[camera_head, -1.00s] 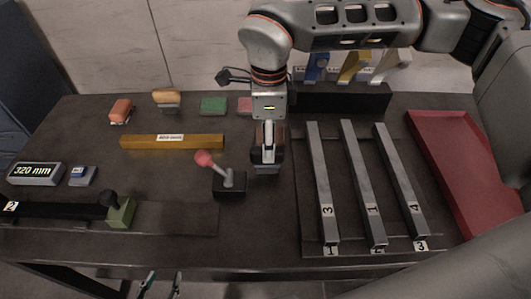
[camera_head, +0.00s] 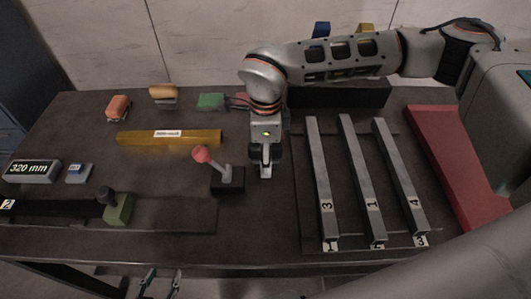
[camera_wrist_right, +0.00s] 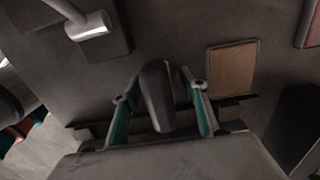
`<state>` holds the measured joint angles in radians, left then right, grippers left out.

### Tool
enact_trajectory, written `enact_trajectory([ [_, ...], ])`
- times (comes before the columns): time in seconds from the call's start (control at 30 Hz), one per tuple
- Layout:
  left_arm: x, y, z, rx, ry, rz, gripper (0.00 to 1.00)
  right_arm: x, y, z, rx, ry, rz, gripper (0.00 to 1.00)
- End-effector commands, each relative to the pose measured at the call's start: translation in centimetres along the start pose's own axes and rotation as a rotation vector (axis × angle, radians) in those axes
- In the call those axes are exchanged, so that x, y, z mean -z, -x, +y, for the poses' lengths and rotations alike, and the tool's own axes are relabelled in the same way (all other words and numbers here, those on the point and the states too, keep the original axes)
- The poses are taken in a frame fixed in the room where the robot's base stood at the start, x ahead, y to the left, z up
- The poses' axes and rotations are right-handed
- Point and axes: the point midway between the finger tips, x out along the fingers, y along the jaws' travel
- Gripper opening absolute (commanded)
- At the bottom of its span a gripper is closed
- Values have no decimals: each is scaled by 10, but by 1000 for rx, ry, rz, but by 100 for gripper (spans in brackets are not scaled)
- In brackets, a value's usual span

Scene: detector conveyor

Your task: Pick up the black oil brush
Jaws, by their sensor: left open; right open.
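A dark grey rounded shape that looks like the black oil brush (camera_wrist_right: 157,95) stands between the fingers of my right gripper in the right wrist view. My right gripper (camera_wrist_right: 160,95) is open around it; whether the fingers touch it I cannot tell. In the head view the right gripper (camera_head: 265,168) points down just right of the red-knobbed lever (camera_head: 228,174), and the brush cannot be clearly made out there. My left gripper (camera_head: 162,281) is open and empty, low in front of the table's front edge.
Three numbered metal bars (camera_head: 361,180) lie right of the right gripper, with a red tray (camera_head: 446,160) beyond. A yellow bar (camera_head: 170,138) and a green block on a black rail (camera_head: 118,208) are at left. A tan rectangle (camera_wrist_right: 232,70) lies near the brush.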

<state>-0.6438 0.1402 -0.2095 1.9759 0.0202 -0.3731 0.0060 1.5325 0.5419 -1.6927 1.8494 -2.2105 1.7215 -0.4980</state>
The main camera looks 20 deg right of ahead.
Motion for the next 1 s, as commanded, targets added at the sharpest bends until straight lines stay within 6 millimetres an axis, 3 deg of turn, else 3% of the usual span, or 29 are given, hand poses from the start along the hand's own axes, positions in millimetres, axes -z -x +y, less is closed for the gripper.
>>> enact_trajectory([
  [0.03,0,0,0,0,0,0,41,0,0,0,0,0,0,35],
  [0.17,0,0,0,0,0,0,41,0,0,0,0,0,0,2],
  [0.2,0,0,0,0,0,0,41,0,0,0,0,0,0,0],
  [0.67,0,0,0,1,1,-1,41,0,10,-1,3,0,-1,0],
  [0.87,2,1,0,1,1,1,41,-1,39,-2,6,1,-2,0],
  [1.0,3,2,0,0,3,2,41,-1,74,-2,7,0,-3,0],
])
